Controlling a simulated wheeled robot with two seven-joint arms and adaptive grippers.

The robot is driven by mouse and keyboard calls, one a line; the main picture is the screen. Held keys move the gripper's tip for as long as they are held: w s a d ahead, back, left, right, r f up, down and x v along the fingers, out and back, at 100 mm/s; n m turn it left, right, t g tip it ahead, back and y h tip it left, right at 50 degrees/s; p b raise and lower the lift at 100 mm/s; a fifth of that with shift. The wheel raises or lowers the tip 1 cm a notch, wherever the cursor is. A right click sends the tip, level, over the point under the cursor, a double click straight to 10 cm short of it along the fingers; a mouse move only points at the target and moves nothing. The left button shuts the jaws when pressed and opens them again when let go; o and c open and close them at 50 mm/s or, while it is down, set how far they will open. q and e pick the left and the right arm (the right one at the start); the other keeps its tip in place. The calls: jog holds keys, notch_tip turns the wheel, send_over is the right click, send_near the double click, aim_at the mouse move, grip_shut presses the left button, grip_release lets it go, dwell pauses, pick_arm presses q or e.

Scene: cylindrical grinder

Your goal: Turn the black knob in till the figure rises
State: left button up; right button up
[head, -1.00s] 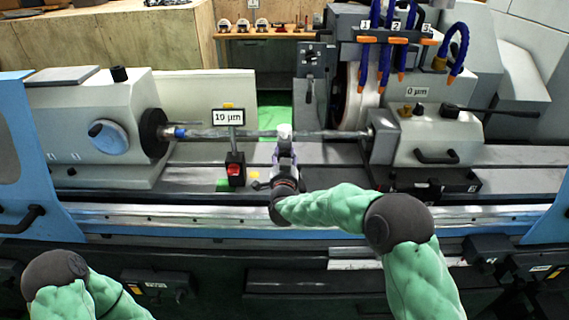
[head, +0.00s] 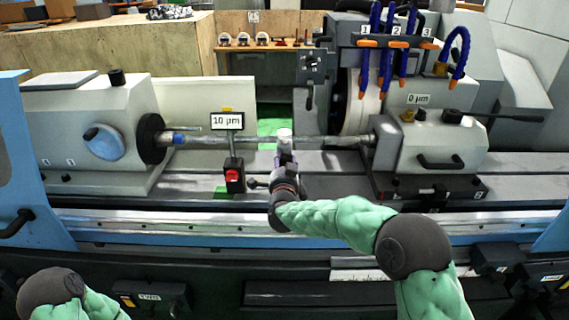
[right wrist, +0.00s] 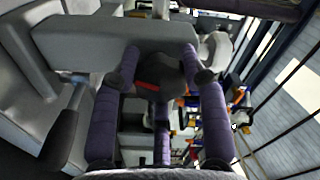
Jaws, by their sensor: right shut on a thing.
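My right gripper (head: 285,160) is low in front of the long horizontal workpiece bar (head: 325,138), near the middle of the machine. In the right wrist view its purple fingers (right wrist: 160,82) are shut on a dark round knob (right wrist: 160,72) with a reddish mark. In the head view the gripper hides the knob, and a white part (head: 284,135) shows just beyond the fingers. A sign reading "10 µm" (head: 227,121) stands left of the gripper. Another sign reading "0 µm" (head: 418,99) is on the right-hand unit. My left gripper is out of view.
A black box with a red button (head: 234,176) stands close left of my right gripper. The grinding wheel (head: 358,100) and blue hoses (head: 388,45) are behind and to the right. The left headstock (head: 90,130) holds the bar's left end. A silver rail (head: 170,225) runs along the front.

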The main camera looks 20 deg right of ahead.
jog(key=shift+a+f, duration=0.1)
jog(key=shift+f, duration=0.05)
jog(key=o, duration=1.2)
jog(key=shift+c, duration=0.2)
jog(key=shift+s, duration=0.1)
jog(key=v, duration=1.1)
jog(key=shift+s, duration=0.4)
jog(key=shift+a, duration=0.1)
